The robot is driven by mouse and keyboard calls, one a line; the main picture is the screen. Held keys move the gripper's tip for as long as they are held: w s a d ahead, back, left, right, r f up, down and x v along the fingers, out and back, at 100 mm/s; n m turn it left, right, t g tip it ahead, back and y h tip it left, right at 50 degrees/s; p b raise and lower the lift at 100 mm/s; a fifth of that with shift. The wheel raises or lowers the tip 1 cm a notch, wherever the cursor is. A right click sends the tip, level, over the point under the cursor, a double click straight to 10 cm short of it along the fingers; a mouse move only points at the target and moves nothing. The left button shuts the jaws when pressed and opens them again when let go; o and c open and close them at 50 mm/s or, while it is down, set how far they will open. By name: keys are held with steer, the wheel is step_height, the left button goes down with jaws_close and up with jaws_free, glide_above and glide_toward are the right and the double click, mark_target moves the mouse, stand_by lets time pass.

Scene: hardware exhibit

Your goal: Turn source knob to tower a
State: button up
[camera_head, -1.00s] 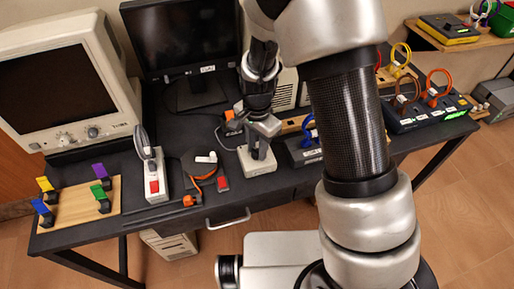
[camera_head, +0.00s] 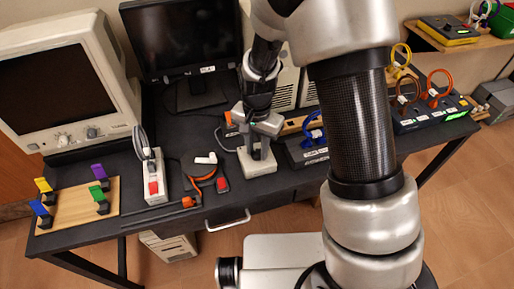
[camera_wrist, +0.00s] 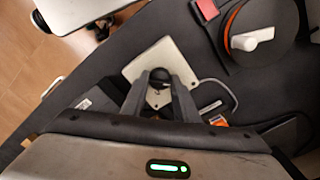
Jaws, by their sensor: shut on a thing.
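The source knob (camera_wrist: 158,94) is a dark, rounded knob on a white box (camera_wrist: 133,70) in the wrist view. My gripper (camera_wrist: 160,82) is shut on the knob, with one finger on each side of it. In the head view, my gripper (camera_head: 261,140) points down over the same white box (camera_head: 257,166) near the table's front edge. There the fingers mostly hide the knob. No tower mark can be read on the box, and which way the knob points cannot be told.
A power strip with a red switch (camera_head: 152,180) and a wooden board with coloured clips (camera_head: 78,204) are farther left. A dark unit with a blue loop (camera_head: 306,152) stands close on the right.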

mark_target(257, 151)
steer(key=o, duration=1.1)
steer(key=shift+c, duration=0.2)
step_height(257, 151, up, 18)
steer(key=p, duration=0.1)
steer(key=shift+f+p, duration=0.25)
steer(key=shift+p, duration=0.1)
